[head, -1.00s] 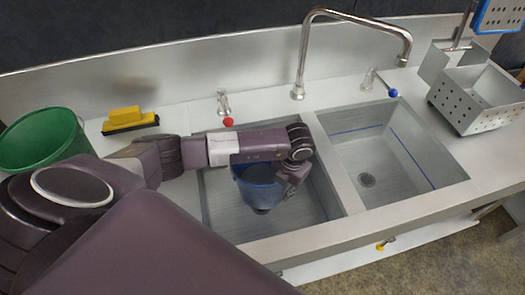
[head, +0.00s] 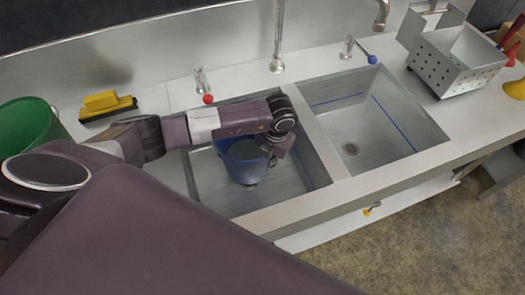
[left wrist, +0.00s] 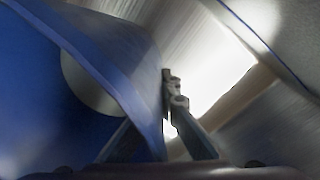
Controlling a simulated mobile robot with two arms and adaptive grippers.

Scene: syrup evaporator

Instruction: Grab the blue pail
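The blue pail (head: 239,160) is over the left sink basin (head: 205,190); whether it touches the basin floor is unclear. My left gripper (head: 271,156) is at the pail's right side, with my forearm passing over the pail's top. In the left wrist view, the pail's blue wall (left wrist: 60,75) fills the left side. The left gripper (left wrist: 160,105) has its fingers on either side of the rim, closed on the wall. Part of one finger is hidden by the pail. My right gripper is not in view.
The right basin (head: 385,125) is empty. A faucet (head: 278,45) and red-knobbed (head: 208,99) and blue-knobbed (head: 371,59) taps stand behind. A green bucket (head: 25,125) and yellow brush (head: 103,101) are at left. A perforated metal box (head: 460,65) stands at right.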

